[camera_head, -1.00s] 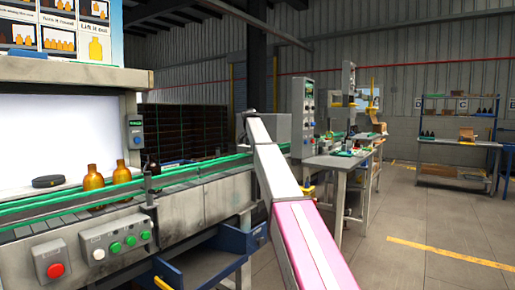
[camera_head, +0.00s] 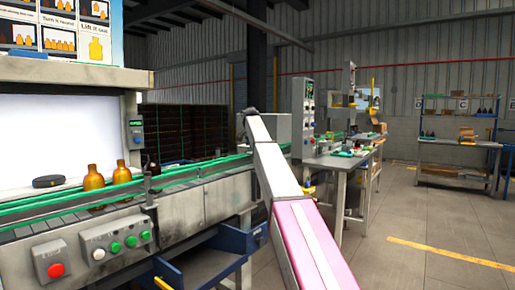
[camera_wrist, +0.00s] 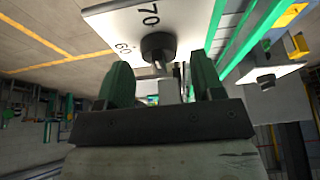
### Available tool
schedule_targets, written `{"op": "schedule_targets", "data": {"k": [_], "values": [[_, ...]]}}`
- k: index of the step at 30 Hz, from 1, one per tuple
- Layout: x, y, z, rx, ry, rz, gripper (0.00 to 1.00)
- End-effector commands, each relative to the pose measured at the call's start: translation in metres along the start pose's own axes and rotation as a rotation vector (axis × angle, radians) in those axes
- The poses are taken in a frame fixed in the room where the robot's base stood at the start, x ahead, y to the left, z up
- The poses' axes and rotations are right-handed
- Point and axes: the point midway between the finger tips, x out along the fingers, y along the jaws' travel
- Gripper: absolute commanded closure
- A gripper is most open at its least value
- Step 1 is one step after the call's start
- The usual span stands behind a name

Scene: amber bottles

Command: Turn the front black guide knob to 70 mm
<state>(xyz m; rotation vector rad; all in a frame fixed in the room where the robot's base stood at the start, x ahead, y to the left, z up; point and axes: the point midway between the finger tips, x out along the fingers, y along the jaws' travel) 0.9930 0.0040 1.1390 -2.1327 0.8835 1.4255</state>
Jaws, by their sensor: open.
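The black guide knob (camera_wrist: 158,46) shows in the wrist view as a dark round cylinder in front of a white scale plate (camera_wrist: 112,22). The plate carries the printed numbers 70 and 60. My gripper (camera_wrist: 160,72) is open, with one green finger on each side in the picture. The knob appears between and just beyond the fingertips; I see no clear contact. The knob's pointer is not readable, so its setting cannot be told. In the head view my arm reaches away towards the conveyor, and the gripper and scale are not clear.
The conveyor (camera_head: 200,190) with green rails runs along the left. Two amber bottles (camera_head: 93,180) (camera_head: 122,173) stand on it. A button panel (camera_head: 118,240) is on its front. Green rails (camera_wrist: 235,45) also pass close to the gripper's right in the wrist view. The floor at right is clear.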

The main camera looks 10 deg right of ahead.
Motion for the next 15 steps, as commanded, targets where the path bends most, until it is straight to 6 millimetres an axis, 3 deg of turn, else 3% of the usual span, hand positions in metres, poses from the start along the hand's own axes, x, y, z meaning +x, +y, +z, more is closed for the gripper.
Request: {"op": "schedule_targets", "data": {"k": [15], "values": [[-0.087, -0.001, 0.000, 0.000, 0.000, 0.000, 0.39]]}}
